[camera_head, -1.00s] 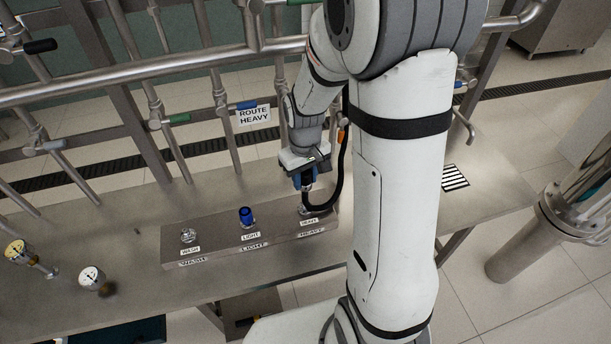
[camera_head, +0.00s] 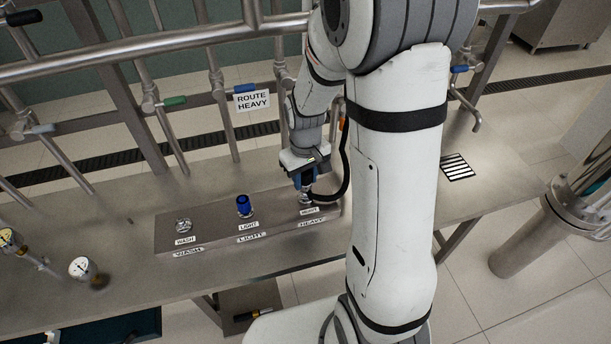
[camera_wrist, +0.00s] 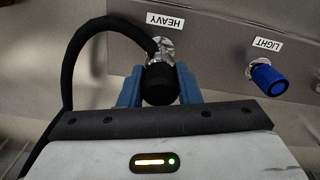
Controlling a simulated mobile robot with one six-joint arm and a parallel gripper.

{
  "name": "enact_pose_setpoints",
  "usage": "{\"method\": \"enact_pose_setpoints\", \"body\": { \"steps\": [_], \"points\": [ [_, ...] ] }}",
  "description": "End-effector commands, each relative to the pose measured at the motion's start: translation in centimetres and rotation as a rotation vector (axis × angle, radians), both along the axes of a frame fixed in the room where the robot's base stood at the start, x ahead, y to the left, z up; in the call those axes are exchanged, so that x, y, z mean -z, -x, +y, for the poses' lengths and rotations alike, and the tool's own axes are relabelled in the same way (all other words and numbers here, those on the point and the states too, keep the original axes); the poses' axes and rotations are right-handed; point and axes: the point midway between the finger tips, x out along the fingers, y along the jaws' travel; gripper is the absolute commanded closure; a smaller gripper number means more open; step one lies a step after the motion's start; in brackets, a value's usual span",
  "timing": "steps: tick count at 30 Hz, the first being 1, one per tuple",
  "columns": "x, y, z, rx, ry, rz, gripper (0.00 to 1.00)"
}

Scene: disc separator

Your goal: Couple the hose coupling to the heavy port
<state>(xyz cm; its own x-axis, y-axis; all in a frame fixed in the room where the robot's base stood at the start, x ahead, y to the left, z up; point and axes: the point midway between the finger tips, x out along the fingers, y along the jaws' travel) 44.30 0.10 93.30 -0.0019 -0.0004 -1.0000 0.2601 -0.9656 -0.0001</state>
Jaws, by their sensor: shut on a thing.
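My gripper (camera_head: 303,180) is over the right end of the manifold block, its blue fingers shut on the black hose coupling (camera_wrist: 160,82). In the wrist view the coupling lies between the two fingers, its end against the metal heavy port (camera_wrist: 166,46). I cannot tell whether it is fully seated. The heavy port also shows in the head view (camera_head: 305,199), partly hidden under the gripper. The black hose (camera_wrist: 78,60) curves away from the coupling to the left in the wrist view. A sign (camera_head: 252,98) reads "ROUTE HEAVY".
The manifold block (camera_head: 215,221) also carries a bare wash port (camera_head: 183,226) and a light port with a blue cap (camera_head: 244,206). Gauges (camera_head: 82,268) stand at the left. Pipes with valve handles rise behind. The bench right of the block is clear around a striped mark (camera_head: 456,167).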

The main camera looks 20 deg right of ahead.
Motion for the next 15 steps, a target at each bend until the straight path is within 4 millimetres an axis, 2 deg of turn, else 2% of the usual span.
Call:
{"method": "enact_pose_setpoints", "body": {
  "steps": [15],
  "points": [
    [0.73, -0.01, -0.04, 0.001, 0.000, 0.000, 0.97]
  ]
}}
